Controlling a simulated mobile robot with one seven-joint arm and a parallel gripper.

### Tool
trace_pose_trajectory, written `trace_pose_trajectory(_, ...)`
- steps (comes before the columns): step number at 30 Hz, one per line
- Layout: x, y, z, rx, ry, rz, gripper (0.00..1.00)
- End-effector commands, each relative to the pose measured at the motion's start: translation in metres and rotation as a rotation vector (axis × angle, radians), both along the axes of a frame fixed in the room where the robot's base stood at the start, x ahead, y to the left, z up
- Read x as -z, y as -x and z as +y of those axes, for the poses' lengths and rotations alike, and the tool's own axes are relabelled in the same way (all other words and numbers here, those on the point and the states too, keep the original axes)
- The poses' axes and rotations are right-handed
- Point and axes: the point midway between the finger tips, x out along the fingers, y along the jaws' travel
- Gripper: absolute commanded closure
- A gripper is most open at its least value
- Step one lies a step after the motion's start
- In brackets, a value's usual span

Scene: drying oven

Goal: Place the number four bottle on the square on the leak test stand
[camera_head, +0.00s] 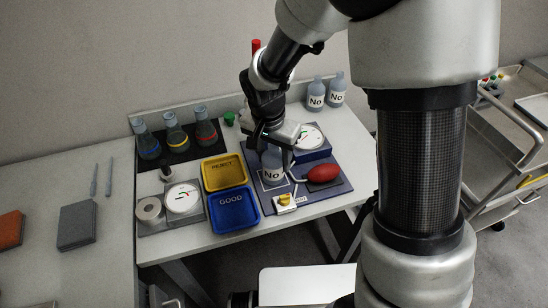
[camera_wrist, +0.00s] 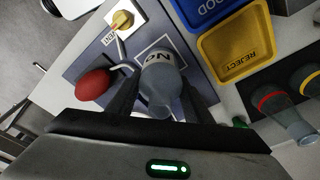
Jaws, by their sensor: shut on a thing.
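My gripper (camera_head: 276,148) is shut on a grey-blue bottle (camera_head: 272,172) with a white label reading "No"; its number is not legible. In the wrist view the bottle (camera_wrist: 161,84) sits between the two fingers of my gripper (camera_wrist: 158,98). The bottle is about upright at the white-outlined square (camera_head: 262,184) on the dark blue leak test stand (camera_head: 322,192). The square's outline (camera_wrist: 166,40) shows partly around the bottle base in the wrist view. I cannot tell whether the base touches the stand.
A red bulb (camera_head: 323,173), a yellow knob (camera_head: 285,200) and a dial gauge (camera_head: 311,137) are on the stand. Yellow REJECT (camera_head: 224,184) and blue GOOD (camera_head: 233,222) trays lie left. Two "No" bottles (camera_head: 316,95) stand behind; several flasks (camera_head: 174,132) stand back left.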

Motion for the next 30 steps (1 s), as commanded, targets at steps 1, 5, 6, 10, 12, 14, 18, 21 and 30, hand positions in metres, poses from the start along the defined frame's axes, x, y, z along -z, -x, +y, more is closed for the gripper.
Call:
trace_pose_trajectory(1, -0.001, 0.0, 0.0, 0.0, 0.0, -0.001, 0.76)
trace_pose_trajectory(5, 0.001, 0.0, 0.0, 0.0, 0.0, -0.001, 0.76)
trace_pose_trajectory(6, 0.003, 0.0, 0.0, 0.0, 0.0, -0.001, 0.76)
trace_pose_trajectory(10, 0.002, 0.0, 0.0, 0.0, 0.0, 0.0, 0.39)
trace_pose_trajectory(12, 0.002, 0.0, 0.0, 0.0, 0.0, 0.0, 0.35)
trace_pose_trajectory(14, 0.002, 0.0, 0.0, 0.0, 0.0, 0.0, 0.35)
trace_pose_trajectory(18, 0.002, 0.0, 0.0, 0.0, 0.0, 0.0, 0.35)
trace_pose_trajectory(21, -0.002, 0.0, 0.0, 0.0, 0.0, -0.001, 0.35)
trace_pose_trajectory(30, -0.053, 0.005, 0.004, 0.0, -0.002, -0.008, 0.35)
